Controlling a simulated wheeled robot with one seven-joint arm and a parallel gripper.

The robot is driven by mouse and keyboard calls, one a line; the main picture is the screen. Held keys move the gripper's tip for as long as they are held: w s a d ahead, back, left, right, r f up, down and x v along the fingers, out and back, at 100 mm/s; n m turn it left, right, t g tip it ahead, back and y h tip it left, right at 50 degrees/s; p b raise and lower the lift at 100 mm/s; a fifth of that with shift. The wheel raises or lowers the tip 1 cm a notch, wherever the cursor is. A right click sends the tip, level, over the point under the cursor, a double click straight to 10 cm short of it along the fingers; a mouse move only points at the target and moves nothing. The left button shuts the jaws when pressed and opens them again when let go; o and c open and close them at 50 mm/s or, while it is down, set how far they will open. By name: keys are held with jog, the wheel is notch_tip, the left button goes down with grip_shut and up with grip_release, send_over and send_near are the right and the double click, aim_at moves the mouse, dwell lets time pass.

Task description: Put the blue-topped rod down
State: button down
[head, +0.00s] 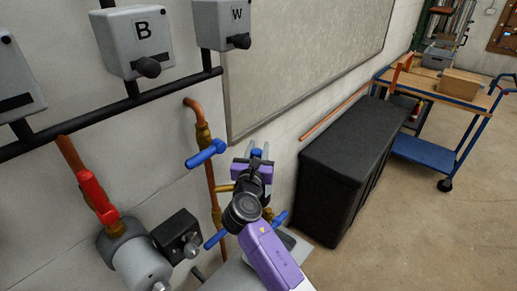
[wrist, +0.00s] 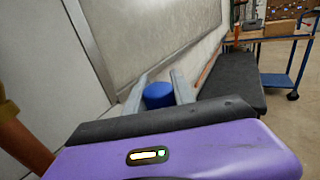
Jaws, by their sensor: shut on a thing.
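The blue-topped rod shows in the wrist view as a round blue top (wrist: 158,95) between the two grey fingers of my gripper (wrist: 160,90). My gripper is shut on it. In the head view my purple gripper (head: 257,152) is in front of the wall, right of a copper pipe. Only a little blue shows at its fingers there. The rod's shaft and lower end are hidden, so I cannot tell whether it touches anything below.
A blue valve handle (head: 206,153) on the copper pipe is close left of my gripper. A red-handled valve (head: 97,197) and grey boxes marked B (head: 135,40) and W (head: 222,22) are further left. A black chest (head: 345,165) and blue cart (head: 435,150) stand right; floor at the lower right is clear.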

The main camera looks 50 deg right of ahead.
jog(key=c, duration=1.1)
grip_release()
jog(key=shift+f, duration=0.1)
jog(key=shift+o, duration=0.2)
